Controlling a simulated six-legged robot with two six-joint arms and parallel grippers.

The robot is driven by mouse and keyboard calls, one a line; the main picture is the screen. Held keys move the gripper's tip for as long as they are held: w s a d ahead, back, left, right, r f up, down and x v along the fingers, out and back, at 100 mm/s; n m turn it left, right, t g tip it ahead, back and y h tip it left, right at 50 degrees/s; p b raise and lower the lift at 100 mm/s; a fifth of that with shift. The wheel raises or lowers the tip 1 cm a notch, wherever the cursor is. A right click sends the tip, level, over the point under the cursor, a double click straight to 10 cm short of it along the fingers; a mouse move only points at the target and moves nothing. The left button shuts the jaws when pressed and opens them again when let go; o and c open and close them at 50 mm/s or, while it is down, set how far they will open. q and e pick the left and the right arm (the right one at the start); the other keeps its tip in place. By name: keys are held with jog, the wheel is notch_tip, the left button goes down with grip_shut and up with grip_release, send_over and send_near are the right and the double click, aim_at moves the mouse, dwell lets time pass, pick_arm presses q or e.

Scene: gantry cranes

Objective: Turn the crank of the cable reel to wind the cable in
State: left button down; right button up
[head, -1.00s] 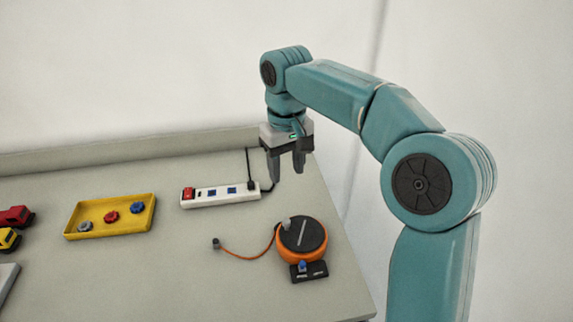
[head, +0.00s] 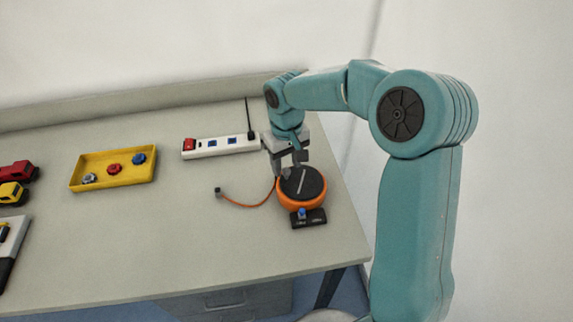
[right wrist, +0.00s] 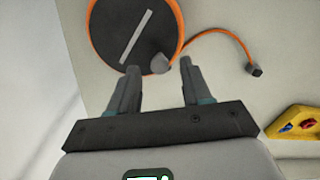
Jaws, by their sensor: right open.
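The cable reel (head: 306,189) is an orange drum with a dark round top and a pale bar across it. It stands near the right end of the table. A grey crank knob (right wrist: 160,63) shows at the rim of its top in the right wrist view. An orange cable (head: 247,205) runs left from the reel to a small dark plug (head: 218,190). My right gripper (head: 291,168) is open at the far edge of the reel. In the right wrist view its fingers (right wrist: 157,75) stand apart, with the knob just beyond and between their tips. My left gripper is not in view.
A black base piece with a blue knob (head: 302,213) sits at the reel's front. A white power strip (head: 219,146) lies behind and left. A yellow tray (head: 113,184) holds small coloured parts. Toy vehicles (head: 14,194) lie far left. The table (head: 190,250) is clear in front.

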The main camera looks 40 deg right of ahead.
jog(key=shift+f, duration=0.75)
grip_shut()
